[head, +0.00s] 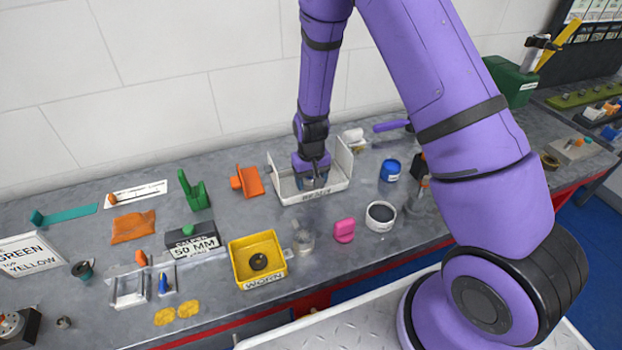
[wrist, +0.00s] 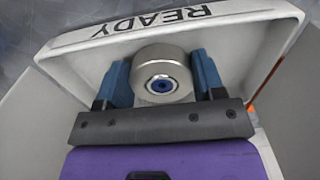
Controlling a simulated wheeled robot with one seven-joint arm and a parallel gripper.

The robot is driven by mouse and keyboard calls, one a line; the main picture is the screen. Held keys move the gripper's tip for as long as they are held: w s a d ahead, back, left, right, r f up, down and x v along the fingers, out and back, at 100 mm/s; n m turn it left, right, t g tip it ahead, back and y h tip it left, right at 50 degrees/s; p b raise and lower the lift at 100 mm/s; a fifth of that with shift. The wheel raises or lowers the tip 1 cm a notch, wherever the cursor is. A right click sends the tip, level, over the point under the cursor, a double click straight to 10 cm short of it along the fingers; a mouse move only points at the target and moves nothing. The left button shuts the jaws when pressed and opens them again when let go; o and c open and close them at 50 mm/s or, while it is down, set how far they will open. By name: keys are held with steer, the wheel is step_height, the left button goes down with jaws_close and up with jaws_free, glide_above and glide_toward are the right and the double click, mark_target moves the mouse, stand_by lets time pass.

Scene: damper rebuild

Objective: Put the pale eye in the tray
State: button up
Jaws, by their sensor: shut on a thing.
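My gripper (head: 312,180) is inside the outline of the white tray marked READY (head: 338,186), low between its walls. The gripper also shows in the wrist view (wrist: 162,85), its two blue fingers shut on the pale eye (wrist: 150,66), a round silvery metal piece with a dark blue centre. The tray's labelled wall and rim (wrist: 235,20) lie just beyond the eye in that view. The eye is mostly hidden by the gripper in the head view. I cannot tell whether it touches the tray floor.
A yellow tray marked WORN (head: 242,272) holds a dark ring (head: 258,261). Near the white tray are an orange bracket (head: 248,181), a pink piece (head: 344,230), a white-rimmed cup (head: 380,215) and a blue container (head: 390,170). The tray's upright walls flank my gripper.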

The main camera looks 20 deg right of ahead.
steer(key=shift+f, duration=0.1)
steer(key=o, duration=1)
steer(key=s+d+r+t, duration=0.1)
steer(key=s+r, duration=0.2)
steer(key=r, duration=0.8)
steer(key=s+d+r+t, duration=0.1)
steer(key=s+r, duration=0.2)
steer(key=r, duration=0.8)
steer(key=s+d+r, duration=0.2)
steer(key=s+r, duration=0.1)
steer(key=r, duration=0.8)
steer(key=s+d+r+t, duration=0.1)
steer(key=s+r, duration=0.2)
steer(key=s, duration=0.3)
steer(key=s+d+r+t, duration=0.1)
steer(key=s+r, duration=0.2)
steer(key=s, duration=0.4)
steer(key=s+d+r+t, duration=0.1)
steer(key=s+r, duration=0.2)
steer(key=s, duration=0.3)
steer(key=shift+s+r, duration=0.2)
steer(key=shift+r, duration=0.1)
